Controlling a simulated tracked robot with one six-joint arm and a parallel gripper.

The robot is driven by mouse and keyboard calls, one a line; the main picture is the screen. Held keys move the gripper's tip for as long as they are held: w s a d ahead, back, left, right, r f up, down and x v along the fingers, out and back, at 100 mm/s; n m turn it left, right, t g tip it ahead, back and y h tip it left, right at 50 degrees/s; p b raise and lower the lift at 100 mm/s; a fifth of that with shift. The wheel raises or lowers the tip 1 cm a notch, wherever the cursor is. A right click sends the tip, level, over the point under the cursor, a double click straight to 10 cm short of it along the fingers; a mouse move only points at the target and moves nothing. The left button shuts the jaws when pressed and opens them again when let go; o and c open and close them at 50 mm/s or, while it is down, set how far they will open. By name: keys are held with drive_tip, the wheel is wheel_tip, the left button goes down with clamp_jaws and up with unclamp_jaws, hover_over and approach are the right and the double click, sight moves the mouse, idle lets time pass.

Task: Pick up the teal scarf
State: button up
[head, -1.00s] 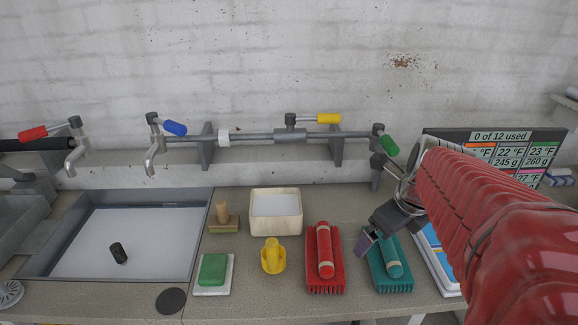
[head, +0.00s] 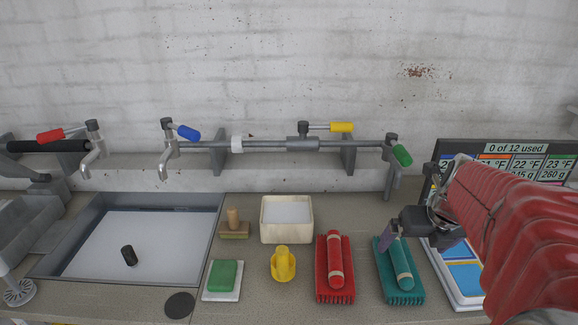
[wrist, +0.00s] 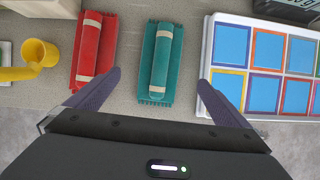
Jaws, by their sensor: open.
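The teal scarf (head: 385,279) lies on the counter as a flat fringed piece with a rolled teal part (head: 402,265) on top, banded in cream near its front end. It also shows in the wrist view (wrist: 148,75), upper middle, between the lines of my two fingers. My gripper (head: 388,236) is open and empty. In the head view it appears by the scarf's far end; in the wrist view (wrist: 159,92) its purple fingertips are spread either side of the scarf's fringed end, apart from it. The exact height above the scarf is hard to tell.
A red scarf (head: 322,282) lies just left of the teal one. A white tray of coloured squares (head: 434,266) is close on the right. A yellow cup-like item (head: 283,266), green soap (head: 222,274) and white box (head: 286,238) stand further left. Pipes and taps run behind.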

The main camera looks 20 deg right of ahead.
sight(402, 259)
drive_tip(key=x, duration=0.6)
drive_tip(key=shift+w+f, duration=0.1)
drive_tip(key=shift+f, duration=0.2)
drive_tip(key=shift+f, duration=0.1)
drive_tip(key=shift+x, duration=2.5)
drive_tip(key=shift+c, duration=0.5)
drive_tip(key=c, duration=1.2)
wheel_tip(402, 259, up, 10)
